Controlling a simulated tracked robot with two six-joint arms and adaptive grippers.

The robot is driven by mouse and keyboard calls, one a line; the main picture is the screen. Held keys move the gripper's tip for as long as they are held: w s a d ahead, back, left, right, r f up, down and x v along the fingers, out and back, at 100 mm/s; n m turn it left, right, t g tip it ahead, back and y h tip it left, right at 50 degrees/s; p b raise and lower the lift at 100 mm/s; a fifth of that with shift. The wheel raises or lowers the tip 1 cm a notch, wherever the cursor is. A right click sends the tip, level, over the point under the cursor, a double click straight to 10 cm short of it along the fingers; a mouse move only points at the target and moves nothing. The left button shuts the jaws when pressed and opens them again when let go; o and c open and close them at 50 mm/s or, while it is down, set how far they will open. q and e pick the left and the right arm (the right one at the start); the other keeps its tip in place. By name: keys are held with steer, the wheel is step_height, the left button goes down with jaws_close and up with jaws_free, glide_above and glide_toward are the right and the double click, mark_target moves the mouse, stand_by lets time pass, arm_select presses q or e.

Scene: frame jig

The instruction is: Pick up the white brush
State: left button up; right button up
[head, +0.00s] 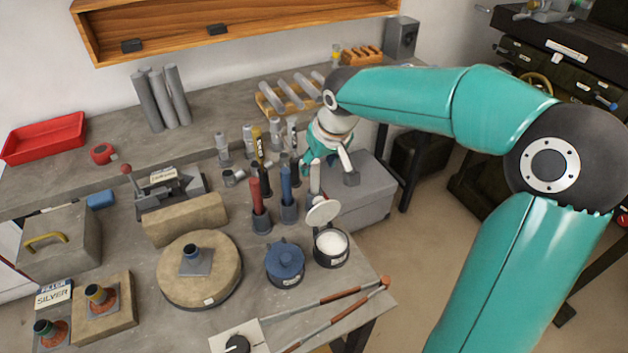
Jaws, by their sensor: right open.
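The white brush (315,178) stands upright among the holders near the right edge of the bench, to the right of a blue brush (286,182) and a red brush (255,190). Its lower end is hidden behind the raised lid of a white jar. My right gripper (330,168) is open and points down close by the white brush, slightly right of and above it. I cannot tell whether the brush is between the fingers; no grip on it shows. My left gripper is out of view.
The open jar with white contents (331,246) and a blue lidded pot (285,263) stand in front of the brushes. Several grey bottles (248,138) crowd behind. A grey case (362,196) sits right of the bench. Long tongs (335,298) lie at the front edge.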

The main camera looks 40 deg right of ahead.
mark_target(317, 170)
steer(key=shift+d+p+x, duration=0.15)
steer(key=shift+p+x, duration=0.15)
steer(key=shift+x, duration=1.55)
steer(key=shift+d+p+x, duration=0.1)
steer(key=shift+p+x, duration=0.15)
steer(key=shift+x, duration=1.6)
steer(key=shift+w+r, duration=0.1)
steer(key=shift+r, duration=0.05)
jaws_close()
